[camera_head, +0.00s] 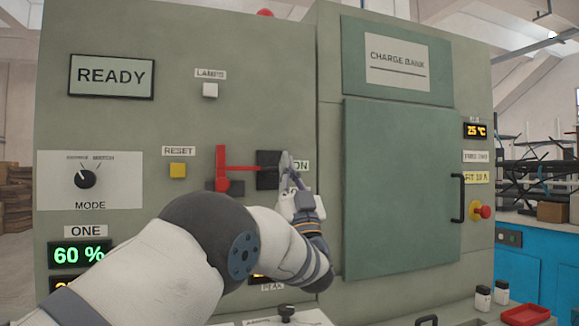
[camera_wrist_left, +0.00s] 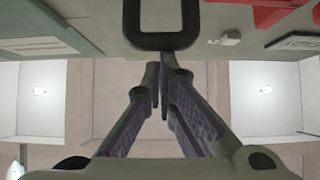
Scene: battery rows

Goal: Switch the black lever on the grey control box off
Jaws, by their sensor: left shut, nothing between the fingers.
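The control box is a large grey-green cabinet (camera_head: 120,130). On its front, beside a partly covered ON label (camera_head: 301,165), is a dark black part (camera_head: 268,170), which appears to be the lever. In the left wrist view a black loop-shaped handle (camera_wrist_left: 162,41) stands out from the panel. My left gripper (camera_head: 287,163) is just right of the black part in the head view, its fingers shut and empty. In the wrist view its fingertips (camera_wrist_left: 160,72) are close to the loop; I cannot tell whether they touch it. My right gripper is not in view.
A red bar and upright (camera_head: 221,160) sit left of the black part. Nearby are a yellow RESET button (camera_head: 178,170), a white LAMPS button (camera_head: 210,90) and a MODE knob (camera_head: 85,179). A closed green door (camera_head: 395,180) with a black handle (camera_head: 457,198) is to the right.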

